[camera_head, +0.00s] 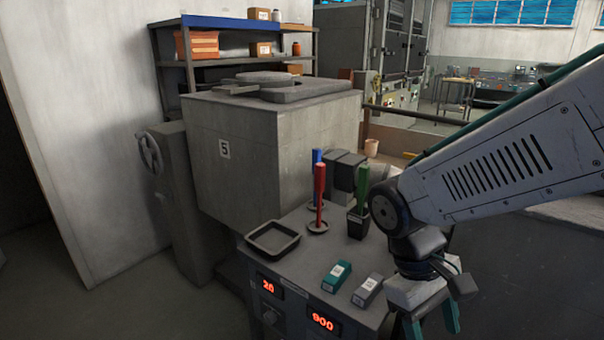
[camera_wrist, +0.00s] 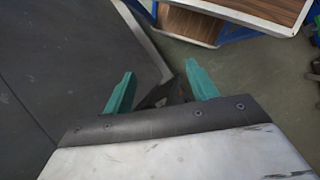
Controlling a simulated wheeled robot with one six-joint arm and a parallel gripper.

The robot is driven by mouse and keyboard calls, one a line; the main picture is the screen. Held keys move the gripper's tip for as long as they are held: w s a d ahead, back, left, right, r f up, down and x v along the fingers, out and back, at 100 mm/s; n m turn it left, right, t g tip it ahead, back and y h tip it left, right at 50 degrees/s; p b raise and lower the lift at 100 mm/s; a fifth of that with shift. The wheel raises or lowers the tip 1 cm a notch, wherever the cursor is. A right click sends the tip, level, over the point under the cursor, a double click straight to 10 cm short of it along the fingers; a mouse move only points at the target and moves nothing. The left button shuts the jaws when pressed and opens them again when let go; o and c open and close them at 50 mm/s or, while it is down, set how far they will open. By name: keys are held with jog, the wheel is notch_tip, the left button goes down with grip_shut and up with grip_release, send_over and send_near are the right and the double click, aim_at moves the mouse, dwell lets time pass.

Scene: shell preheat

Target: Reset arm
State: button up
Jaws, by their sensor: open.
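My gripper (camera_head: 432,322) hangs at the lower right in the head view, beside the right edge of the grey control bench (camera_head: 290,290). In the wrist view its two teal fingers (camera_wrist: 160,90) are spread apart with nothing between them. My white arm reaches in from the right in the head view. The fingertips are partly cut off by the bottom edge of the head view.
On the bench are a dark tray (camera_head: 272,239), a red rod (camera_head: 320,197), a green rod (camera_head: 362,188) in a black cup, a teal block (camera_head: 337,276) and a grey block (camera_head: 368,290). A large furnace marked 5 (camera_head: 260,150) stands behind. A wood-topped table (camera_wrist: 250,10) shows in the wrist view.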

jog(key=s+d+r+m+t+y, duration=0.3)
jog(key=s+d+r+m+t, duration=0.2)
jog(key=r, duration=0.4)
jog(key=shift+s+d+m, duration=0.3)
jog(key=shift+s+d, duration=0.4)
jog(key=shift+d, duration=0.15)
